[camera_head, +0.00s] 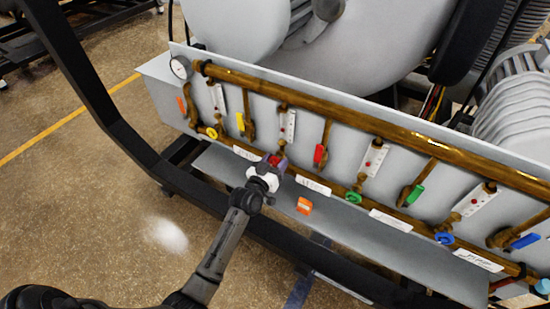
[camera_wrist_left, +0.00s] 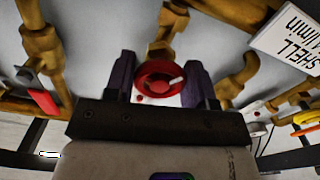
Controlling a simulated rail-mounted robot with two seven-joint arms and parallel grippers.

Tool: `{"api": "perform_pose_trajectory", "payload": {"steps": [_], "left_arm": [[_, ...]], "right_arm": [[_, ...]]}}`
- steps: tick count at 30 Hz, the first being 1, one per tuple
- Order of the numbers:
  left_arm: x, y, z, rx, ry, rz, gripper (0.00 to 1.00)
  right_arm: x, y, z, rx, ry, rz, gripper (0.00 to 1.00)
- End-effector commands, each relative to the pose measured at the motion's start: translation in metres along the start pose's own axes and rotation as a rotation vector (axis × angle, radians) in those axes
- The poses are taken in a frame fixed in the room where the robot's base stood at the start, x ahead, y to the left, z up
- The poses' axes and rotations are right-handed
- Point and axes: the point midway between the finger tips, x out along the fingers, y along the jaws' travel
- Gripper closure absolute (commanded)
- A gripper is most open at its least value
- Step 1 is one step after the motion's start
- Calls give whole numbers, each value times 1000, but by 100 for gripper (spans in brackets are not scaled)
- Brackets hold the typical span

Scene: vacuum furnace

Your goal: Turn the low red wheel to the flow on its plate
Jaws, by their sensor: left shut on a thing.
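The low red wheel (camera_wrist_left: 158,80) sits between the two fingers of my left gripper (camera_wrist_left: 160,86) in the left wrist view. A white mark shows on its right side. In the head view my left gripper (camera_head: 268,170) reaches the panel from below and covers most of the red wheel (camera_head: 277,160). The gripper is shut on the wheel. A white plate (camera_wrist_left: 290,38) to the right reads "SHELL" and part of "l/min"; its flow number is cut off. In the head view the white plates, such as the one right of the gripper (camera_head: 313,185), are too small to read. My right gripper is not in view.
Brass pipes (camera_head: 300,94) run along the grey panel. Yellow (camera_head: 212,133), green (camera_head: 353,197) and blue (camera_head: 444,238) wheels and several coloured lever handles flank the red wheel. A black frame bar stands at the left.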

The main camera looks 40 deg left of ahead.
Motion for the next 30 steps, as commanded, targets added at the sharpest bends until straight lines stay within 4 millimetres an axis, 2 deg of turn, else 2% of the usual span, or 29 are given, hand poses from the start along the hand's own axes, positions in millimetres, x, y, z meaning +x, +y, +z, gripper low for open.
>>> {"api": "perform_pose_trajectory", "payload": {"steps": [1,3,12,30], "left_arm": [[0,1,-4,-34,-2,0,73],[0,0,-4,-81,-1,0,73],[0,0,-2,-238,-1,-1,73],[0,0,0,-306,1,0,73]], "right_arm": [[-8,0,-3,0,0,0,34],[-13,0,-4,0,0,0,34],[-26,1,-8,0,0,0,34],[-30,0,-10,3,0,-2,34]]}}
